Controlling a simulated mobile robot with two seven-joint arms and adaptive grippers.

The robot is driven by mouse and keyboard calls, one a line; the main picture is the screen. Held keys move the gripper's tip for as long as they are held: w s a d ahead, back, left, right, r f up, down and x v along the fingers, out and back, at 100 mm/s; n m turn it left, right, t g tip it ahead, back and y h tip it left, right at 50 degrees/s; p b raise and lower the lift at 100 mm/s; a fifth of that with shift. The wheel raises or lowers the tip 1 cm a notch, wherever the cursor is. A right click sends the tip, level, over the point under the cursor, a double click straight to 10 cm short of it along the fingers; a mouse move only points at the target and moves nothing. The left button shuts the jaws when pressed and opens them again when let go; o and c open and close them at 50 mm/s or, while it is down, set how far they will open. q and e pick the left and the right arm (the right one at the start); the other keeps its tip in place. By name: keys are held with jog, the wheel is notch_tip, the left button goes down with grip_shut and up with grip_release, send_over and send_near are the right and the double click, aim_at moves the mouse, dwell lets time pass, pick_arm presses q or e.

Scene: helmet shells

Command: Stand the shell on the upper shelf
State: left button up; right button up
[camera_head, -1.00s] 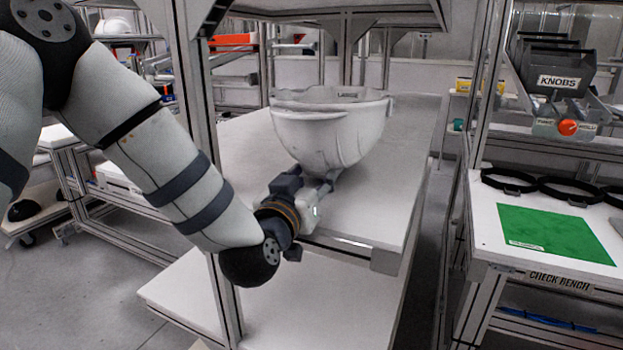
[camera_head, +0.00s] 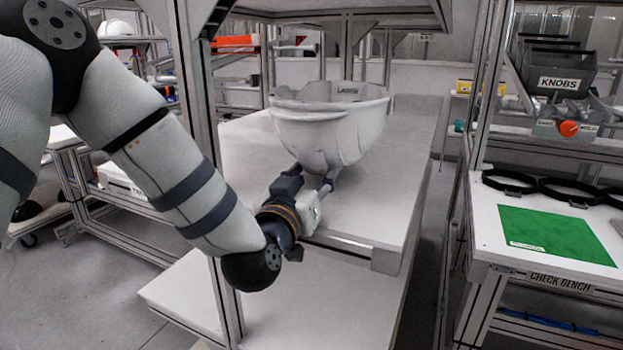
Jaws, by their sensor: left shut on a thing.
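The white helmet shell (camera_head: 328,125) is at the upper shelf (camera_head: 405,150), open side up, its rounded crown down. Its underside is at or just above the shelf surface; I cannot tell whether it touches. My left gripper (camera_head: 326,184) reaches in from the left over the shelf's front edge and is shut at the shell's lower front. The fingertips are partly hidden against the shell. My right gripper is not in view.
A lower shelf (camera_head: 330,310) lies beneath, bare. A shelf post (camera_head: 200,130) stands close to my left arm. At the right is the check bench with a green mat (camera_head: 557,233) and several black rings (camera_head: 508,181). The shelf right of the shell is clear.

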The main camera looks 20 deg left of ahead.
pick_arm(q)
jog(key=o, duration=1.4)
notch_tip(320, 180, down, 4)
jog(key=shift+s+r+g, duration=0.15)
jog(key=shift+g, duration=0.25)
jog(key=shift+o, duration=0.7)
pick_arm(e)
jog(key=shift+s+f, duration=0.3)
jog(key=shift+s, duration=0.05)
pick_arm(q)
jog(key=shift+t, duration=0.3)
jog(key=s, duration=0.2)
jog(key=s+r, duration=0.1)
jog(key=s, duration=0.1)
jog(key=s+r, duration=0.1)
jog(key=s, duration=0.2)
jog(key=shift+d, duration=0.1)
jog(key=shift+s, duration=0.25)
jog(key=shift+r, duration=0.15)
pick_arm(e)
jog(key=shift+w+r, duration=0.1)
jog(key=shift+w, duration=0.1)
pick_arm(q)
jog(key=shift+w+r, duration=0.1)
jog(key=shift+r, duration=0.15)
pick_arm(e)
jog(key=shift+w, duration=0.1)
